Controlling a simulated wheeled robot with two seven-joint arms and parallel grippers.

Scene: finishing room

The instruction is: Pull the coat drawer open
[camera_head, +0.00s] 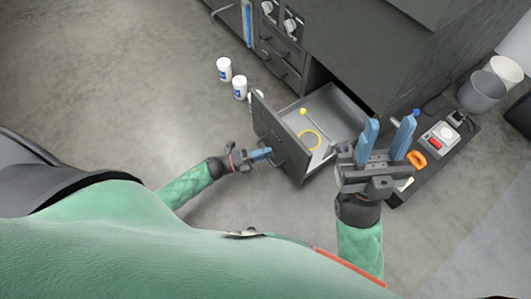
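The coat drawer (336,104) is pulled out from the dark cabinet. Its pale inside shows, with a yellow ring and a thin tool with a yellow ball end lying in it. My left gripper (266,153) is at the handle on the drawer's dark front (281,135). Its blue fingers look close together there, but the handle between them is too small to make out.
Several white containers (224,69) stand on the floor left of the drawer. Closed drawers (281,65) are in the cabinet behind. Floor at left is clear.

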